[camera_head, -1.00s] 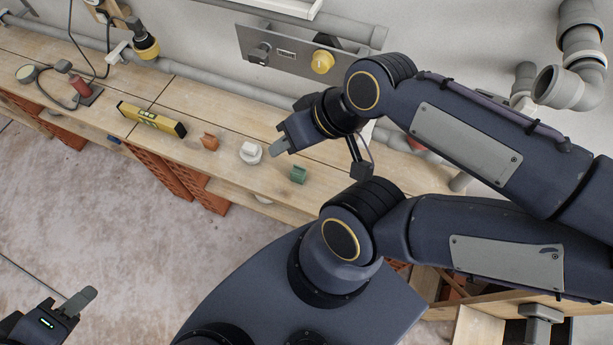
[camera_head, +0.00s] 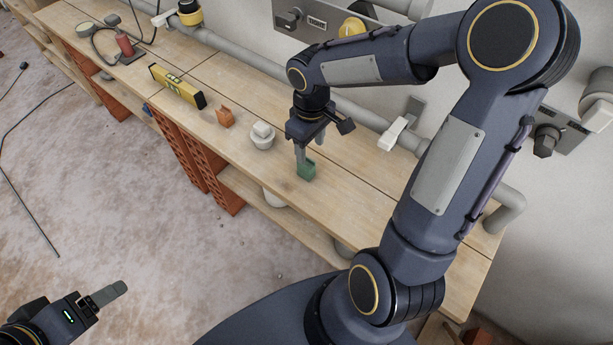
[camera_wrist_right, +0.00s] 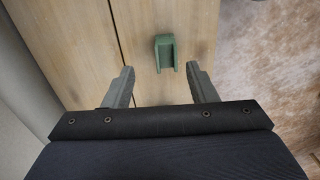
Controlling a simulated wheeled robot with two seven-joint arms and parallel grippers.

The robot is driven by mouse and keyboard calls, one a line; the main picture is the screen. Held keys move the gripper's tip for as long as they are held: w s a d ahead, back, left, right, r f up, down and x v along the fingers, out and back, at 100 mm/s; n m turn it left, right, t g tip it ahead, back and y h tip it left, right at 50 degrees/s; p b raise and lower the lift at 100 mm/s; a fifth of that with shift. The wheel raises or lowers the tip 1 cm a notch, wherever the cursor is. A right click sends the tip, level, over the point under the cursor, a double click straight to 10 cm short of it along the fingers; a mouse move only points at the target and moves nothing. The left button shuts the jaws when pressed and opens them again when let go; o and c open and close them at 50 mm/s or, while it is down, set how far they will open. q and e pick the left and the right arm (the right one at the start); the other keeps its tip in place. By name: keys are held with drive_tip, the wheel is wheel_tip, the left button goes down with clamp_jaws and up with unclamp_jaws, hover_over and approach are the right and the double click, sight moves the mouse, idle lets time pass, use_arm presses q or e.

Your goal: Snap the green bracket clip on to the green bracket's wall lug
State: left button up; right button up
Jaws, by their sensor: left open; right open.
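The green bracket clip (camera_head: 306,171) stands on the wooden bench near its front edge. It also shows in the right wrist view (camera_wrist_right: 165,52), as a small channel-shaped block just beyond the fingertips. My right gripper (camera_head: 310,150) points down at the clip, open and empty. In the wrist view its fingers (camera_wrist_right: 161,70) are spread wider than the clip, which lies ahead of the gap. My left gripper (camera_head: 112,292) is open over the floor at lower left, away from the bench. I cannot make out the green bracket or its wall lug in any view.
A white round fitting (camera_head: 262,135), an orange clip (camera_head: 225,117) and a yellow level (camera_head: 178,86) lie left of the green clip. The bench to the clip's right is bare.

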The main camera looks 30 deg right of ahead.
sight(305, 165)
drive_tip(key=f, duration=0.5)
drive_tip(key=a+f+b, duration=0.1)
drive_tip(key=f, duration=0.2)
drive_tip(key=shift+w+f, duration=0.1)
drive_tip(key=shift+w, duration=0.15)
drive_tip(key=c, duration=1.1)
drive_tip(key=shift+o, duration=0.2)
